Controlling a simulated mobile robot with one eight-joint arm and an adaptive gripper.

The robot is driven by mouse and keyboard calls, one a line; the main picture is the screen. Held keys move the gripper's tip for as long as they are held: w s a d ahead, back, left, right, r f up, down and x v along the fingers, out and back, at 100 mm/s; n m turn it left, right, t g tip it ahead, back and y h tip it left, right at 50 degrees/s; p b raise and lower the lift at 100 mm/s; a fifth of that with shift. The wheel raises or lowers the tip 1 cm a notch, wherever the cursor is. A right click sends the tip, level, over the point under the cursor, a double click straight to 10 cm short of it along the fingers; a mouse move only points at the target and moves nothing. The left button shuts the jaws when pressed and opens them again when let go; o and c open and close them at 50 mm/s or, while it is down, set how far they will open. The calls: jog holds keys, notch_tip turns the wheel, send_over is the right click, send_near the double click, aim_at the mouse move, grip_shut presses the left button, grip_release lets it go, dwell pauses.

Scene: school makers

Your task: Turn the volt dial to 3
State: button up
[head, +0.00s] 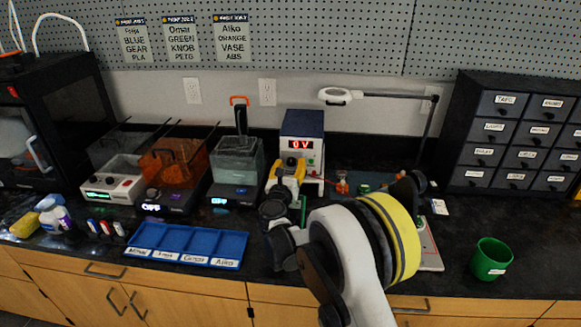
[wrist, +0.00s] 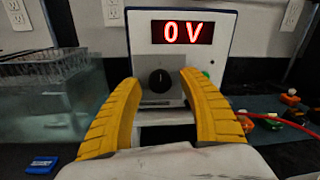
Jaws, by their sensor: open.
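The power supply (head: 302,131) is a blue and white box on the counter, and its red display (wrist: 183,32) reads "0 V". The black volt dial (wrist: 160,80) is on its front panel, with a light pointer mark at the top. In the head view my gripper and arm hide the dial. My gripper (wrist: 158,82) has yellow fingers, open on the left and right of the dial in the wrist view. I cannot tell whether the fingertips touch it. My gripper also shows in the head view (head: 287,168).
A clear tank machine (head: 236,160) stands left of the supply. A blue sorting tray (head: 190,245) lies in front. A red cable (wrist: 272,121) runs from the supply at right. A lamp (head: 335,96), black drawers (head: 520,125) and a green cup (head: 490,258) are at right.

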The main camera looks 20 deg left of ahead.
grip_shut()
jog(key=m, duration=1.1)
jog(key=shift+g+y+p, duration=0.4)
jog(key=shift+m, duration=0.3)
dwell(0.4)
grip_release()
